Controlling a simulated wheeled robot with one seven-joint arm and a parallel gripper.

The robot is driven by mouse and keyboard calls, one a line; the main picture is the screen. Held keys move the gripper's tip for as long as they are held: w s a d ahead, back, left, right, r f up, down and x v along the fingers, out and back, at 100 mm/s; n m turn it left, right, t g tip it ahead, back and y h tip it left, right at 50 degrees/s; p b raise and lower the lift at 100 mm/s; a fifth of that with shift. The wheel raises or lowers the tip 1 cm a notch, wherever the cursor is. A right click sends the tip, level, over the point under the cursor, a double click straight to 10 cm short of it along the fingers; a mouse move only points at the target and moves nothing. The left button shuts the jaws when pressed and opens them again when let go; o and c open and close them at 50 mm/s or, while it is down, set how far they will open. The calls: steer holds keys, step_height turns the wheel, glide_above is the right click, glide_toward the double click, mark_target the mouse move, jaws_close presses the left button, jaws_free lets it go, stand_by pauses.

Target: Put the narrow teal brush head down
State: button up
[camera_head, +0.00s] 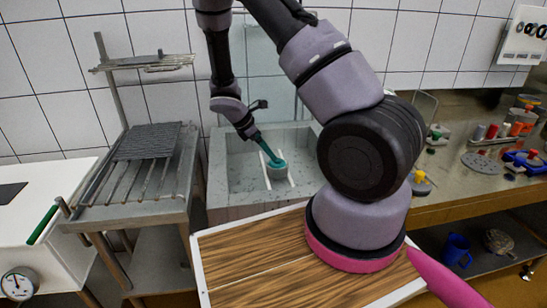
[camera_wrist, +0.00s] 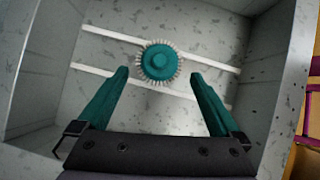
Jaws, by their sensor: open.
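The narrow teal brush head (camera_wrist: 159,62) is round, with a ring of pale bristles around it. It rests upright at the two white bars in the grey stone basin (camera_wrist: 215,32), its top facing the wrist camera. In the head view the brush head (camera_head: 276,163) shows in the basin just below my fingertips. My gripper (camera_wrist: 162,78) has two teal fingers spread wide and holds nothing. In the wrist view the brush head lies between and slightly beyond the fingertips, with clear gaps on both sides. The head view also shows my gripper (camera_head: 268,155) pointing down into the basin.
A wooden board with a white rim (camera_head: 255,262) lies in front. A metal rack table (camera_head: 150,165) stands at left. The right counter holds several small items, including a grey disc (camera_head: 482,163). A blue mug (camera_head: 457,249) sits below.

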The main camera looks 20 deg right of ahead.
steer(key=shift+a+r, duration=0.35)
steer(key=shift+r, duration=0.15)
steer(key=s+r+m+t+y, duration=0.1)
steer(key=s+r+m+y, duration=0.15)
steer(key=r+m, duration=0.65)
steer(key=s+r+m+t+y, duration=0.1)
steer(key=s+r+m+y, duration=0.2)
steer(key=r, duration=1.1)
steer(key=s+a+r+m+t+y, duration=0.3)
steer(key=s+r+m+t, duration=0.2)
steer(key=s+r+m, duration=0.5)
steer(key=s+a+v, duration=0.1)
steer(key=v, duration=0.6)
steer(key=shift+s, duration=0.35)
steer(key=shift+a, duration=0.1)
